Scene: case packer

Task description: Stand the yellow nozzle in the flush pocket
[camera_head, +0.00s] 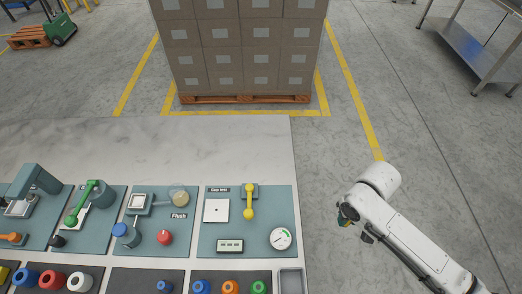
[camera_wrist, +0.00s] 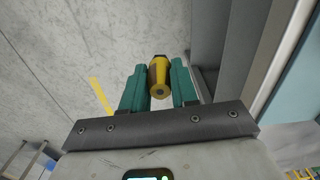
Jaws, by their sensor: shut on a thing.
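The yellow nozzle (camera_wrist: 159,78), with a dark band around its body, is between the two green fingers of my gripper (camera_wrist: 159,72) in the wrist view. My gripper is shut on it. In the head view my gripper (camera_head: 344,219) is out over the floor, to the right of the worktop, and the nozzle cannot be clearly made out there. The "Flush" label (camera_head: 180,216) is on a teal station panel well to the left of my gripper. A round, pale yellowish translucent cup (camera_head: 179,196) is just above the label; its inside is unclear.
The worktop (camera_head: 230,150) is bare at the back. A red button (camera_head: 165,237) and blue knob (camera_head: 126,234) are near the cup. A yellow lever (camera_head: 249,202) and gauge (camera_head: 281,239) stand on the panel between the cup and my gripper. Stacked cartons (camera_head: 240,50) are behind.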

